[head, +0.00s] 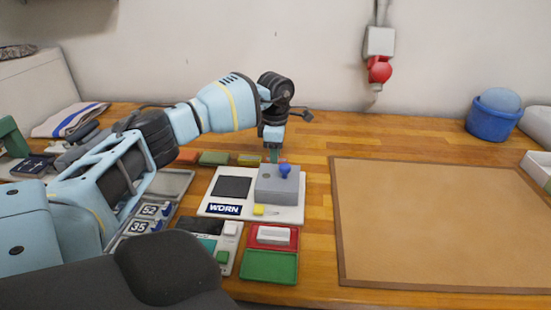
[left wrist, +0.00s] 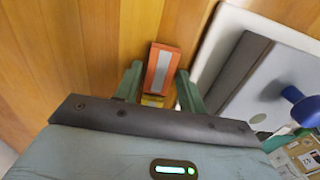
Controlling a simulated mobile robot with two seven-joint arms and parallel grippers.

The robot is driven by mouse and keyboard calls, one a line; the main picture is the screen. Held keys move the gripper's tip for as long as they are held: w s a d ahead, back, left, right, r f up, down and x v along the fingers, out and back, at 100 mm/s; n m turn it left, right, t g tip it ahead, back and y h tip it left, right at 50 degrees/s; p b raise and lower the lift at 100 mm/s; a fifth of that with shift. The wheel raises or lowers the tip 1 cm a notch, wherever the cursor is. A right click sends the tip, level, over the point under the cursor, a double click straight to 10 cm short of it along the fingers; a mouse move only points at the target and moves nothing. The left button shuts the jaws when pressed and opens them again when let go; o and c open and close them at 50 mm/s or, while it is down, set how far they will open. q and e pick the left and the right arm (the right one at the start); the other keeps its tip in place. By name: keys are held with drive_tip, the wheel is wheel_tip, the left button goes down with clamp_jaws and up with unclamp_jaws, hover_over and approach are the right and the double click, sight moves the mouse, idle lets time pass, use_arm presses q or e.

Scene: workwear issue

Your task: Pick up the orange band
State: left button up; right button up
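The orange band (left wrist: 162,68) shows in the left wrist view as a small orange block with a grey stripe along its top. It lies between the two green fingers of my left gripper (left wrist: 160,78), which stand apart on either side of it. In the head view my left gripper (head: 274,153) points down just behind the grey box with the blue knob, and the band there is mostly hidden. I see no clear grip on the band. My right gripper is in neither view.
A grey box (head: 277,187) with a blue knob stands on a white board (head: 250,211) marked WORN, close in front of the gripper. A yellow piece (left wrist: 152,100) lies beside the band. More coloured blocks (head: 214,158) stand left. A bare brown mat (head: 440,225) lies right.

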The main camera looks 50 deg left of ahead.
use_arm(q)
drive_tip(key=c, duration=0.7)
wheel_tip(320, 180, up, 10)
idle(0.4)
